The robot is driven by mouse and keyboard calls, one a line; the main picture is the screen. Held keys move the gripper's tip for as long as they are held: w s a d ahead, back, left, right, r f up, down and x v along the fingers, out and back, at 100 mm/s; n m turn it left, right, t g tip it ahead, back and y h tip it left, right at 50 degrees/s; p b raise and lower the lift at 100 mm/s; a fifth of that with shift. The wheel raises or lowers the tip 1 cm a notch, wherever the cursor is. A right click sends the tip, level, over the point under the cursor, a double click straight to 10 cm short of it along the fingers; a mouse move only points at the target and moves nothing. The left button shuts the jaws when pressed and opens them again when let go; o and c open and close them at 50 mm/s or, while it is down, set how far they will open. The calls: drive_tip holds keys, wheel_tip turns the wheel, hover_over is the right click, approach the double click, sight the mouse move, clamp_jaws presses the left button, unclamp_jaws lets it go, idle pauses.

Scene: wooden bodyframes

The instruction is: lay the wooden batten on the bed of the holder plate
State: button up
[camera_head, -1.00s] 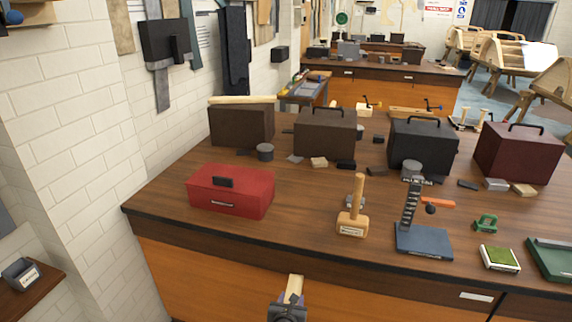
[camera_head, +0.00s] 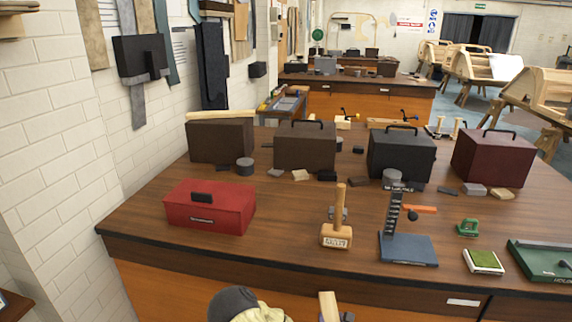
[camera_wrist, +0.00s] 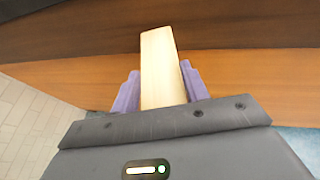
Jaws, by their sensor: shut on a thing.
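The pale wooden batten (camera_head: 328,306) shows at the bottom of the head view, in front of the bench's front face. In the wrist view the batten (camera_wrist: 162,68) points away from me between two purple finger pads. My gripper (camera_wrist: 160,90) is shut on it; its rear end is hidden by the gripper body. In the head view only a bit of my gripper (camera_head: 331,317) shows at the bottom edge. A green plate with a raised rim and partly readable lettering, seemingly the holder plate (camera_head: 535,262), lies on the bench at the far right, cut off by the picture edge.
The bench top (camera_head: 290,225) holds a red toolbox (camera_head: 210,205), a wooden mallet (camera_head: 337,230), a blue-based stand with an upright post (camera_head: 408,248) and a green-topped pad (camera_head: 484,261). Several dark cases stand behind. The bench's front edge lies beyond the batten.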

drive_tip(key=s+d+f, duration=0.4)
drive_tip(key=d+f, duration=0.1)
drive_tip(key=d, duration=0.2)
drive_tip(key=shift+s+f, duration=0.15)
drive_tip(key=shift+f, duration=0.05)
